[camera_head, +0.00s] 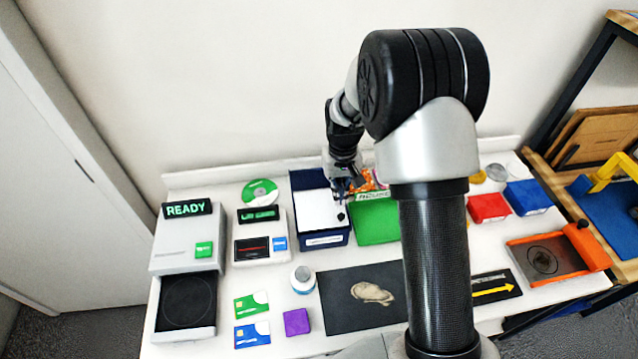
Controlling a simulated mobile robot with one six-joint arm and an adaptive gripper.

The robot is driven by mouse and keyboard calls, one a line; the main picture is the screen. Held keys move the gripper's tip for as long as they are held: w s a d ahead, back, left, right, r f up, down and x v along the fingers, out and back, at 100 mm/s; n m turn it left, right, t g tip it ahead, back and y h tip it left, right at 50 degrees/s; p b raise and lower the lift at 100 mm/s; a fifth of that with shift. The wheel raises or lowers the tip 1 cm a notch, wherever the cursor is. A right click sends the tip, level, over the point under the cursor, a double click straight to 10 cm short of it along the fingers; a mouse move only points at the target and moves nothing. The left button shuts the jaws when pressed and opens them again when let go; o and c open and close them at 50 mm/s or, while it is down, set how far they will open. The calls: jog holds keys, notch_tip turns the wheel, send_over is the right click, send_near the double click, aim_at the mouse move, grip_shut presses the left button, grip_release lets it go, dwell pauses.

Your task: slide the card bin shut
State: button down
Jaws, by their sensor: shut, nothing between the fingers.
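The card bin appears to be the dark blue box (325,241) with a pale label on its front, left of the table's middle. A white sliding lid (318,209) covers the front part of its top. A dark blue area shows behind the lid; I cannot tell whether it is an opening. A small dark knob (341,217) stands near the lid's front right corner. My gripper (346,190) is shut and empty, over the right side of the bin, behind the knob. I cannot tell whether it touches the lid.
A green box (377,222) stands close on the bin's right, with colourful packets (372,181) behind it. A card reader (260,248) is on its left. My arm hides part of the table's right half.

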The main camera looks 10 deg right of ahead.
aim_at(341, 215)
notch_tip(341, 215, up, 2)
jog(key=shift+r+p, duration=0.25)
jog(key=shift+p, duration=0.4)
jog(key=c, duration=2.3)
grip_release()
jog(key=shift+w, duration=0.1)
jog(key=shift+o, duration=0.5)
jog(key=shift+r, duration=0.3)
jog(key=o, duration=0.7)
jog(key=s+r+m+b, duration=0.1)
jog(key=r+m, duration=0.1)
jog(key=r, duration=0.1)
jog(key=s+r+m+b, duration=0.1)
jog(key=r+m, duration=0.2)
jog(key=r, duration=0.1)
jog(key=s+r+m+b, duration=0.1)
jog(key=r+m, duration=0.2)
jog(key=r, duration=0.1)
jog(key=shift+s, duration=0.4)
jog(key=shift+c, duration=0.2)
jog(key=shift+s+r+m, duration=0.15)
jog(key=shift+s+m, duration=0.05)
jog(key=shift+m, duration=0.2)
notch_tip(341, 215, down, 17)
jog(key=b, duration=0.4)
jog(key=shift+c, duration=0.3)
